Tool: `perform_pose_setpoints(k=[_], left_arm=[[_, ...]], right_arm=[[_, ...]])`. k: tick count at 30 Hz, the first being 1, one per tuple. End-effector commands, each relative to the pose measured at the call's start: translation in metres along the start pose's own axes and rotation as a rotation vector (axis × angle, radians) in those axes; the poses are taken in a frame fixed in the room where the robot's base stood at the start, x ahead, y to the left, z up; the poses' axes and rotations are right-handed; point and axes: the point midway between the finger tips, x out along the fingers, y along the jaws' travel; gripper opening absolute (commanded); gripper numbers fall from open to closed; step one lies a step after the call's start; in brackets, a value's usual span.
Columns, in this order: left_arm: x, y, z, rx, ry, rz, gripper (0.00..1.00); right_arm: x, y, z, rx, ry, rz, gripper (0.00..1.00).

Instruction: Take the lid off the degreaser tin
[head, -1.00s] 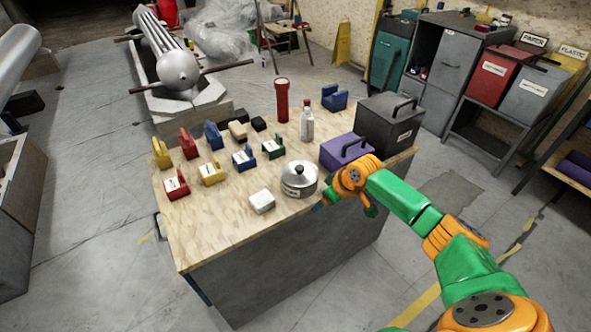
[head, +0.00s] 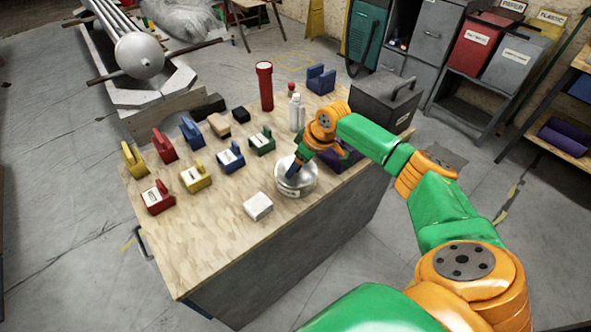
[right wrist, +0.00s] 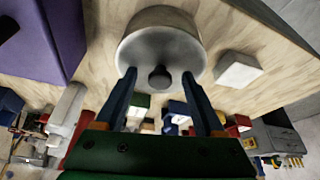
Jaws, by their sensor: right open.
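The degreaser tin (head: 299,188) is a round silver metal tin with a small label, standing near the front right of the wooden bench top. Its lid (right wrist: 160,48) carries a dark round knob (right wrist: 160,78), seen in the right wrist view. In the head view the knob is hidden behind my right gripper (head: 294,168), which points down at the lid. In the right wrist view my right gripper (right wrist: 159,76) is open, its two blue fingertips on either side of the knob with gaps; I cannot tell their exact height. My left gripper is not in view.
A purple box (head: 340,158) stands right beside the tin, partly behind my arm. A white block (head: 258,206) lies in front of it. A white bottle (head: 297,112), a red cylinder (head: 265,86) and a dark case (head: 384,105) stand behind.

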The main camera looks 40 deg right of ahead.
Motion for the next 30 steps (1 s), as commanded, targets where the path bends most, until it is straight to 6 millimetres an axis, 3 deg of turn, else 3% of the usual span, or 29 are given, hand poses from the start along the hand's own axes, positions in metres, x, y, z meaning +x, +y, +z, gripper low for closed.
perform_pose_setpoints(k=[2, 9, 10, 21, 26, 30], left_arm=[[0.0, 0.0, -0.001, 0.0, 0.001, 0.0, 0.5], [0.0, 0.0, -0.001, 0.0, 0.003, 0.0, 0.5], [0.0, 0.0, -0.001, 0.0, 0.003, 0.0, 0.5], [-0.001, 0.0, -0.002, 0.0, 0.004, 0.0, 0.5], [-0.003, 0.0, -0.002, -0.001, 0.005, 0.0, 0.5], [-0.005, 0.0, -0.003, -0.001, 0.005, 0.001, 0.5]], right_arm=[[0.0, 0.0, 0.0, 0.0, -0.001, 0.0, 0.69], [0.0, 0.0, 0.0, 0.0, -0.001, 0.0, 0.04], [0.0, 0.0, 0.0, 0.0, -0.001, 0.0, 0.0], [-0.006, 0.0, -0.003, 0.0, 0.0, 0.0, 0.0], [-0.032, 0.0, -0.014, -0.001, 0.003, 0.001, 0.0], [-0.061, -0.031, -0.034, -0.008, 0.007, -0.002, 0.0]])
